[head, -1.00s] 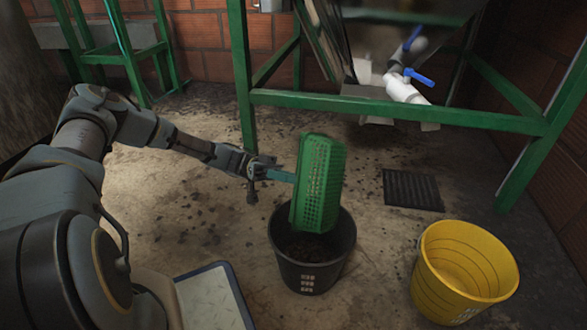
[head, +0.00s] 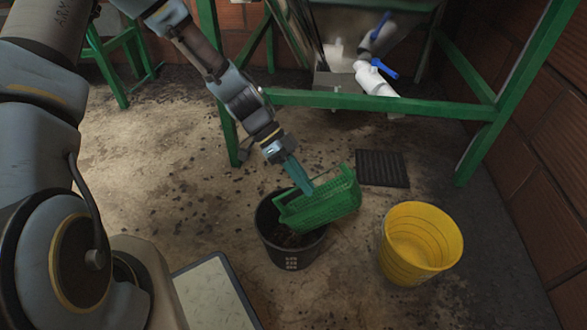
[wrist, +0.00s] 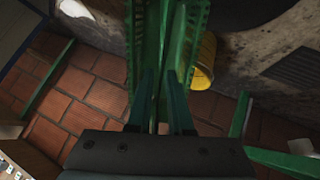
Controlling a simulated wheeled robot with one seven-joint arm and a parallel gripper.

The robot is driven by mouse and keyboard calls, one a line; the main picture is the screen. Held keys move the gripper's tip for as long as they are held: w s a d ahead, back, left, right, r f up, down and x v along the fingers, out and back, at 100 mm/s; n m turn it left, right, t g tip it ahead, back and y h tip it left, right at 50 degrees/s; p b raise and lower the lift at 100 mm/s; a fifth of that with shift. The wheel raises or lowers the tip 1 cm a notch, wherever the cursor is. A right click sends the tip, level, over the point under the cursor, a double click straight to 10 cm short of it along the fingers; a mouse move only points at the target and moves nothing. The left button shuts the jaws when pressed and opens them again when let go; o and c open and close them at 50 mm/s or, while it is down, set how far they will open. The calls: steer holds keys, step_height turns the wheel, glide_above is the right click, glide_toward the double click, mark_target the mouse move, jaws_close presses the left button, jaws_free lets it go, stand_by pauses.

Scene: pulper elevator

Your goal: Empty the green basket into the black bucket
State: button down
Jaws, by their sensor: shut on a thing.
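The green basket (head: 325,203) is a slotted plastic basket, tilted above the black bucket's right side. My gripper (head: 303,183) is shut on the basket's upper left rim; its teal fingers point down at it. In the wrist view the fingers (wrist: 162,105) close on the green basket wall (wrist: 185,45). The black bucket (head: 292,254) stands upright on the floor below, with dark material inside. The basket hides part of the bucket's mouth. I cannot see whether anything is left in the basket.
A yellow bucket (head: 421,245) stands to the right of the black bucket. A dark floor grate (head: 382,168) lies behind it. A green metal frame (head: 380,104) with white pipes and blue valve handles stands at the back. A pale platform (head: 215,296) lies at the front.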

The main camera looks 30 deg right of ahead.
mark_target(324, 204)
steer(key=s+t, duration=0.1)
steer(key=s+t+y+p, duration=0.1)
steer(key=s+d+t, duration=0.1)
steer(key=t, duration=0.1)
steer(key=shift+d+f+y+p, duration=0.1)
steer(key=shift+f+y+p, duration=0.2)
steer(key=shift+f+p, duration=0.1)
steer(key=shift+s+d+f+t+y+p, duration=0.2)
steer(key=shift+s+f+t+y+p, duration=0.2)
steer(key=shift+f+t, duration=0.4)
steer(key=shift+s+d+f+t+y+p, duration=0.25)
steer(key=shift+s+f+t, duration=0.3)
steer(key=shift+t, duration=0.35)
steer(key=shift+s+f+t+y, duration=0.1)
steer(key=shift+f+t+y, duration=0.15)
steer(key=shift+f+t, duration=0.2)
